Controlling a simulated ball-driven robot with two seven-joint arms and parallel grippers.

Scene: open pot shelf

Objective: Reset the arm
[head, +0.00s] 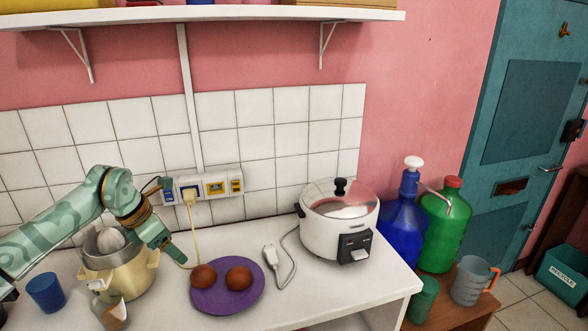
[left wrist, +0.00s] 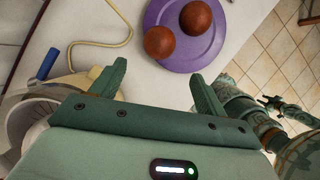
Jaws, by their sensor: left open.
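My left arm comes in from the left in the head view, reaching over the counter (head: 330,285) with its forearm raised. My left gripper (head: 170,252) points down beside the cream juicer (head: 135,280), left of the purple plate (head: 240,303). In the left wrist view the two green fingers of my left gripper (left wrist: 157,74) stand apart with nothing between them. The plate (left wrist: 185,60) lies beyond them with two brown round items. My right gripper is not seen in the head view.
A white rice cooker (head: 335,240) stands right of the plate; a loose white plug (head: 271,256) lies between them. A yellow cord (head: 194,240) hangs from the wall sockets (head: 215,187). A blue cup (head: 45,293) and a small jar (head: 110,311) stand at front left. A shelf (head: 210,15) runs overhead.

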